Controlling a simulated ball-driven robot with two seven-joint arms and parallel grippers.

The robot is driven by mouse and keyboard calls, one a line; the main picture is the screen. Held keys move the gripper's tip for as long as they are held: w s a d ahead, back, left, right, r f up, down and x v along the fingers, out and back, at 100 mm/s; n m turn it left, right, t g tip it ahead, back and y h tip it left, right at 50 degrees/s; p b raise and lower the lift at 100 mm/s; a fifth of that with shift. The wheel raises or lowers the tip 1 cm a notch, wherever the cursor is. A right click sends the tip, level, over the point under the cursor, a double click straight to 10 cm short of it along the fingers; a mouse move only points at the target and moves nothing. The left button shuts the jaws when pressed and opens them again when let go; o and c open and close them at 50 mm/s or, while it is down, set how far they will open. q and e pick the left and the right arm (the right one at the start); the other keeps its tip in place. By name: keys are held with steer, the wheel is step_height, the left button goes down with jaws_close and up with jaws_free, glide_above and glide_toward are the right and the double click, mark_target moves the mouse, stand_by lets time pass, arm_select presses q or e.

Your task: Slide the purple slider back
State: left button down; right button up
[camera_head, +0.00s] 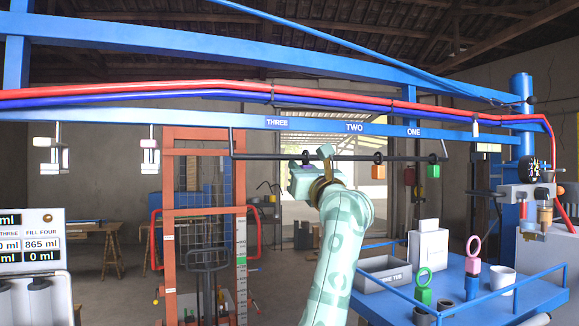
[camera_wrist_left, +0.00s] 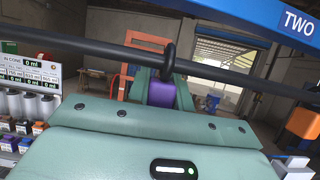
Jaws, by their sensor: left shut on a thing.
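The purple slider (camera_wrist_left: 162,95) hangs by a black ring from the black rail (camera_wrist_left: 85,47) in the left wrist view. My left gripper (camera_wrist_left: 165,92) is shut on it, with the green fingers around the purple block just under the rail. In the head view my left arm reaches up from the bottom to the rail (camera_head: 340,158), and the gripper (camera_head: 306,170) hides most of the slider. My right gripper is not in view.
An orange slider (camera_head: 409,176) and a green slider (camera_head: 432,171) hang farther right on the rail, below the blue beam with the signs TWO and ONE (camera_head: 412,133). A red frame (camera_head: 168,230) stands behind at left. A blue table (camera_head: 460,285) with containers is at lower right.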

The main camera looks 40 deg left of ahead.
arm_select(q)
steer(key=c, duration=1.2)
jaws_free()
steer(key=shift+w+d, duration=0.2)
steer(key=shift+c, duration=0.2)
steer(key=shift+w, duration=0.1)
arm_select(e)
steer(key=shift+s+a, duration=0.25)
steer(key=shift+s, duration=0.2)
arm_select(q)
steer(key=b+v, duration=0.5)
steer(key=v, duration=1.1)
steer(key=shift+d, duration=0.2)
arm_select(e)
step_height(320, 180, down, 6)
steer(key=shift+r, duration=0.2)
arm_select(q)
steer(key=shift+f, duration=0.15)
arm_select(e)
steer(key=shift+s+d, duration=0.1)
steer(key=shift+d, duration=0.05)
